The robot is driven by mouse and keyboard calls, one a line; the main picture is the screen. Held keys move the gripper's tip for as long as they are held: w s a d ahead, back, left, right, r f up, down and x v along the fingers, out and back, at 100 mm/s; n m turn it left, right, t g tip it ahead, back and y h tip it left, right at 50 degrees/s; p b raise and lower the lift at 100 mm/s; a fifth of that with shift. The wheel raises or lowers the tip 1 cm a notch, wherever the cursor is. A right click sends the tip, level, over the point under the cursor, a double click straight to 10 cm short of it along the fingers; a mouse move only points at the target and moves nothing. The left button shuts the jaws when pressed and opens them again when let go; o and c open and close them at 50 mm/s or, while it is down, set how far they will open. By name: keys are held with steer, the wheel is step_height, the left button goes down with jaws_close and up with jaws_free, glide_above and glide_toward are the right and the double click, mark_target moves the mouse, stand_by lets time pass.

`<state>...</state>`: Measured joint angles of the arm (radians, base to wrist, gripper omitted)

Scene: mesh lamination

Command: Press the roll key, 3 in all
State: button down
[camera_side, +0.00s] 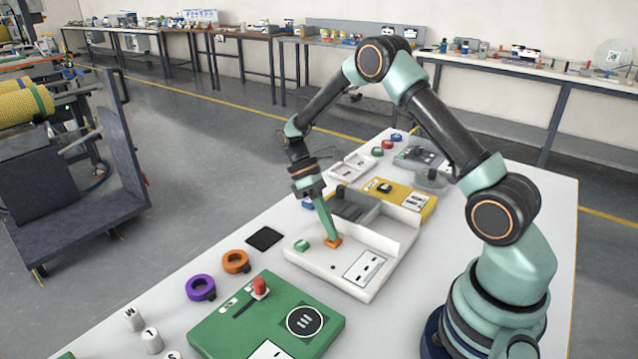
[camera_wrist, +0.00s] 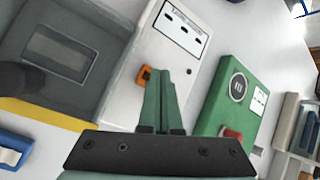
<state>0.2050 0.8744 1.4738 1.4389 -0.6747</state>
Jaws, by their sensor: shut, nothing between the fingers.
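A white machine (camera_side: 345,272) sits mid-table with an orange key (camera_side: 333,242) and a green key (camera_side: 302,245) on its top. I cannot read which one is the roll key. My gripper (camera_side: 332,236) is shut and empty, pointing down with its green fingertips at the orange key. I cannot tell whether they touch or press it. In the wrist view the orange key (camera_wrist: 145,76) shows just left of the closed fingers (camera_wrist: 164,74); the green key is not visible there. A label plate (camera_side: 364,267) lies on the machine's front right.
A green box (camera_side: 225,325) with a red knob (camera_side: 260,284) stands in front. Purple (camera_side: 201,287) and orange (camera_side: 236,261) rings and a black pad (camera_side: 264,239) lie to the left. A yellow unit (camera_side: 410,197) stands behind. Raised grey-white walls (camera_side: 395,231) edge the machine's back.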

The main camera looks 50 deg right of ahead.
steer(key=shift+f, duration=0.45)
stand_by(0.6)
steer(key=shift+r, duration=0.9)
steer(key=shift+r, duration=2.5)
stand_by(0.7)
step_height(320, 180, up, 4)
steer(key=shift+d+f, duration=0.1)
steer(key=shift+d, duration=0.05)
steer(key=shift+f, duration=0.1)
